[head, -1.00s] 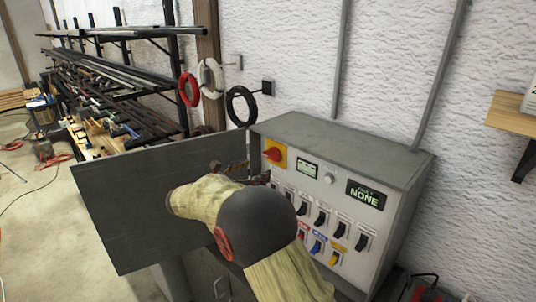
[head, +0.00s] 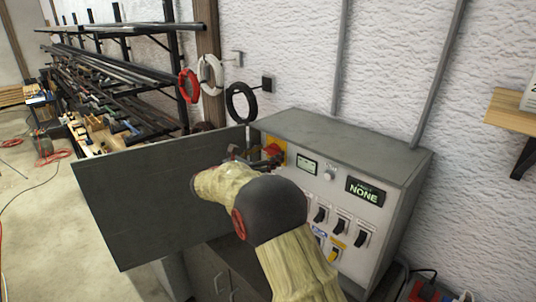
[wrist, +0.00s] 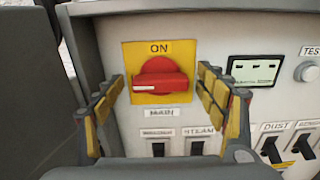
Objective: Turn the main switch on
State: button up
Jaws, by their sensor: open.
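The main switch is a red rotary knob (wrist: 160,80) on a yellow plate marked ON at the top, with a MAIN label below it. Its grip bar lies roughly level, with a white mark at its left end. In the head view the red knob (head: 273,150) shows partly, with my arm and gripper in front of it. My gripper (wrist: 163,98) is open in the wrist view, its yellow-padded fingers on either side of the knob. I see gaps between the pads and the knob; how near the fingertips are in depth is hard to tell.
The grey control cabinet (head: 330,130) has an open door (head: 140,200) to the left of my arm. A small screen (wrist: 255,70), a TEST button (wrist: 307,72) and several black toggle switches (wrist: 271,150) are close to the right finger and below. A display reads NONE (head: 364,191).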

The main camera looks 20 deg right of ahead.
jog(key=shift+c, duration=0.8)
jog(key=c, duration=1)
jog(key=shift+m+b, duration=0.3)
jog(key=shift+b, duration=0.1)
jog(key=m+b, duration=0.1)
jog(key=b, duration=0.1)
jog(key=m+b, duration=0.2)
jog(key=shift+f+m+b, duration=0.2)
jog(key=shift+m+b, duration=0.1)
jog(key=m+b, duration=0.4)
jog(key=b, duration=0.1)
jog(key=shift+s+f+m, duration=0.1)
jog(key=shift+s+m, duration=0.05)
jog(key=shift+m, duration=0.15)
jog(key=m+b, duration=0.5)
jog(key=b, duration=0.2)
jog(key=shift+d, duration=0.1)
jog(key=m+b, duration=0.4)
